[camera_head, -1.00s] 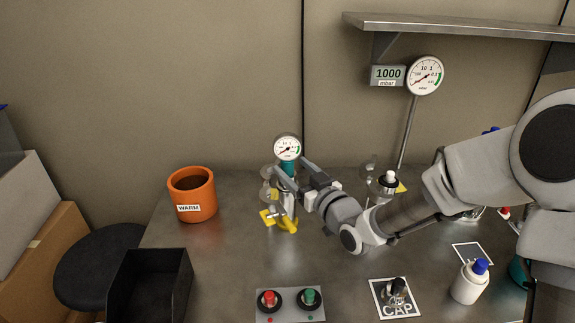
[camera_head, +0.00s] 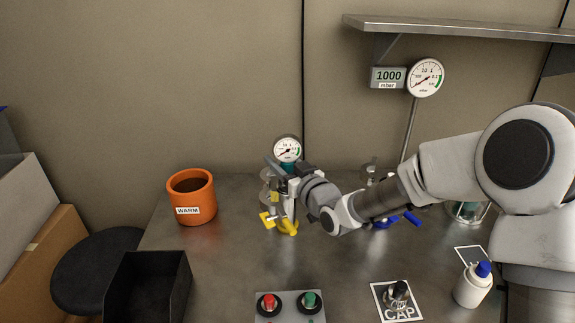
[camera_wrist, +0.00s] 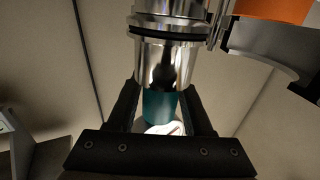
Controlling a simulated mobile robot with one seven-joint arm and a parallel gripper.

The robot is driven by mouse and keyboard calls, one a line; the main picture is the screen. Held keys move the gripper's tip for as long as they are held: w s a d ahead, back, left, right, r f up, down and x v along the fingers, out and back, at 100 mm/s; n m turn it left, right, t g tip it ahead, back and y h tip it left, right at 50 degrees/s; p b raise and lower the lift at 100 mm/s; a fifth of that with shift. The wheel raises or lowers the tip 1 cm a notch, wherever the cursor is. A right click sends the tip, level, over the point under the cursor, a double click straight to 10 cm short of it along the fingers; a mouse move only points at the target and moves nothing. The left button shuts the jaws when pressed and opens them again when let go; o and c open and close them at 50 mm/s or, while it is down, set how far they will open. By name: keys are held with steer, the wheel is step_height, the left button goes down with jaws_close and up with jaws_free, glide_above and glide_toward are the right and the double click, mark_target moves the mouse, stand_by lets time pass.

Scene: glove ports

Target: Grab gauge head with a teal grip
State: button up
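The gauge head (camera_head: 288,148) has a round white dial over a teal grip and stands on a metal port at the back of the bench. In the wrist view, the teal grip (camera_wrist: 160,106) lies between the two black fingers of my gripper (camera_wrist: 160,92), with the metal port (camera_wrist: 165,62) above it in the picture. Narrow gaps show beside the grip, so the fingers look open around it. In the head view, my gripper (camera_head: 282,170) is at the grip just below the dial and hides part of it.
A yellow-handled valve (camera_head: 286,228) is below the gauge head. An orange WARM pot (camera_head: 193,198) stands left. A blue-handled fitting (camera_head: 402,219) is behind my arm. A button panel (camera_head: 289,307) and black bin (camera_head: 146,290) are in front.

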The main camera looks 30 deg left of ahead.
jaws_close()
stand_by(0.3)
